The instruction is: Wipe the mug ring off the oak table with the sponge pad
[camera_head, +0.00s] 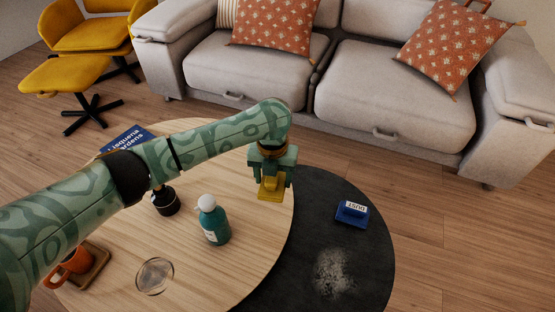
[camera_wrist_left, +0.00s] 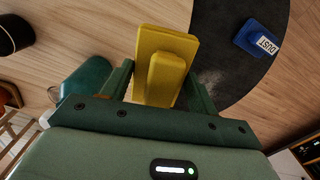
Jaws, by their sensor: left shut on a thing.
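My left gripper (camera_head: 271,182) is shut on the yellow sponge pad (camera_head: 270,194). The pad hangs by its raised grip above the right part of the oak table (camera_head: 235,270); I cannot tell its exact height. In the left wrist view the pad (camera_wrist_left: 166,55) sits between the fingers of my left gripper (camera_wrist_left: 160,88). The mug ring (camera_head: 155,276) is a dark, roundish stain at the front of the oak top, left of and nearer than the pad. My right gripper is not in view.
A teal bottle (camera_head: 213,222) with a white cap stands between pad and ring. A black jar (camera_head: 166,201), an orange mug (camera_head: 74,262) and a blue book (camera_head: 127,138) are left. A lower black table (camera_head: 372,225) bears a blue dust pad (camera_head: 352,214) and pale dust (camera_head: 333,273).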

